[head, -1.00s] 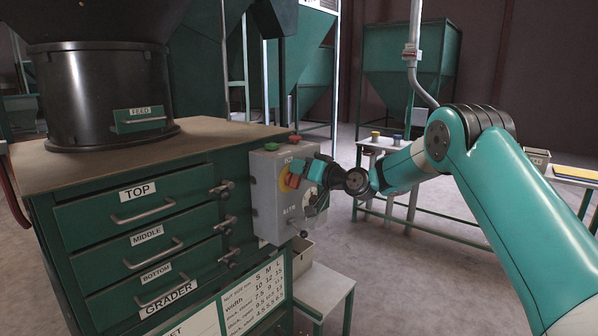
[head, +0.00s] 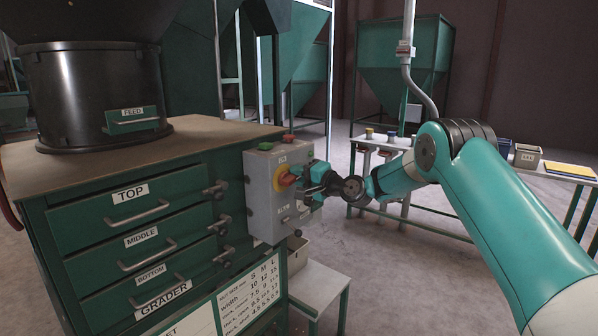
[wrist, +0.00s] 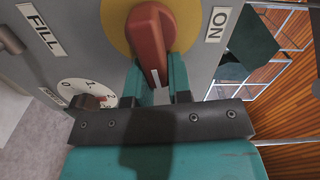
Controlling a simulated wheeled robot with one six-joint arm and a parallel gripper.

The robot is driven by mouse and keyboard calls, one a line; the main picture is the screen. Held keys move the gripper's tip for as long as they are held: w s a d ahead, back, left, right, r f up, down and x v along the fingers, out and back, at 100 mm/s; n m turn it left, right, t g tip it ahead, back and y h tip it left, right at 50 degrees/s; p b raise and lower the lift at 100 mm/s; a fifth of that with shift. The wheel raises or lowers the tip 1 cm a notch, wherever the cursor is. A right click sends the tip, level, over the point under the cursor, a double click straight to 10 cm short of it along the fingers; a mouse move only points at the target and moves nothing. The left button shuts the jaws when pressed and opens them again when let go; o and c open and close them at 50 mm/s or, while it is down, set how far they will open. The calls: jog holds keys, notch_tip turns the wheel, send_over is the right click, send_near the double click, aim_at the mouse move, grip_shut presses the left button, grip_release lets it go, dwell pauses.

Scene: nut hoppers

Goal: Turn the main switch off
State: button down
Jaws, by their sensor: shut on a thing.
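The main switch is a red knob (head: 287,180) on a yellow disc (head: 278,178), on the front of a grey control box (head: 262,205). In the wrist view the red knob (wrist: 150,40) fills the top middle, its white mark pointing down toward my gripper. An ON label (wrist: 216,23) is to the right of the yellow disc (wrist: 187,20). My gripper (head: 297,178) is at the knob, its two teal fingers (wrist: 157,80) on either side of the knob's handle, shut on it. The fingertips are partly hidden behind the knob.
A FILL label (wrist: 41,29) and a numbered dial (wrist: 88,93) are left of the knob. Green and red buttons (head: 288,138) top the box. Drawers with handles (head: 140,213) are at left. A low stand (head: 320,285) is below; open floor lies right.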

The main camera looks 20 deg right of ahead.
jog(key=shift+s+a+f+m, duration=0.15)
jog(key=shift+a+f+m, duration=0.25)
jog(key=shift+f+m, duration=0.4)
jog(key=shift+r, duration=0.15)
jog(key=c, duration=1)
grip_release()
jog(key=shift+r, duration=0.1)
jog(key=shift+c, duration=0.2)
jog(key=shift+r, duration=0.1)
jog(key=shift+d, duration=0.35)
jog(key=b+v, duration=0.4)
jog(key=v, duration=1.3)
jog(key=shift+r, duration=0.1)
